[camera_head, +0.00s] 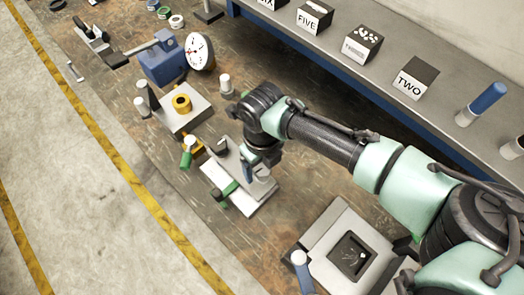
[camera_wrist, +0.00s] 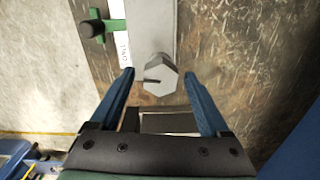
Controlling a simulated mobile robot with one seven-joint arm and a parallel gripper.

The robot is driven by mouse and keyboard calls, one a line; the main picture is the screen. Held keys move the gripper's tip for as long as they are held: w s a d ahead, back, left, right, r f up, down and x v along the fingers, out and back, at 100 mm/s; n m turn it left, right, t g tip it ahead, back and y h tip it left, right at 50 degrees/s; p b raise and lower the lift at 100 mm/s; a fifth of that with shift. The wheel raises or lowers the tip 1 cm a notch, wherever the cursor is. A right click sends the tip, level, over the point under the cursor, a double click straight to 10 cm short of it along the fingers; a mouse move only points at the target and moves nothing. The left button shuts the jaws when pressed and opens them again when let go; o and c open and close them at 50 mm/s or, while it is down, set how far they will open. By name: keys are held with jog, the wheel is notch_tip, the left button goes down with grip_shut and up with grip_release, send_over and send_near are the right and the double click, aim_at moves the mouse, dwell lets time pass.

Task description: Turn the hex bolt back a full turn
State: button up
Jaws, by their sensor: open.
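The hex bolt (camera_wrist: 166,80) shows in the wrist view as a light grey hexagonal head with a dark line on its face, at the near end of a grey plate (camera_wrist: 152,30). My gripper (camera_wrist: 158,74) is open, with one blue finger on each side of the bolt head. A gap shows between each fingertip and the bolt, so I see no contact. In the head view my gripper (camera_head: 247,168) points down over the grey fixture on the bench; the bolt is not clearly visible there, and the gripper covers part of the fixture.
A green clamp with a black knob (camera_wrist: 93,28) sits beside the plate, next to a white lettered strip (camera_wrist: 125,45). On the bench (camera_head: 175,185) stand a block with a yellow ring (camera_head: 181,103), a dial gauge (camera_head: 199,52) and a square fixture (camera_head: 350,255). A shelf holds numbered boxes (camera_head: 413,80).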

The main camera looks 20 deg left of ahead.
aim_at(261, 168)
notch_tip(261, 168, up, 12)
jog(key=b, duration=0.2)
jog(key=shift+f, duration=0.25)
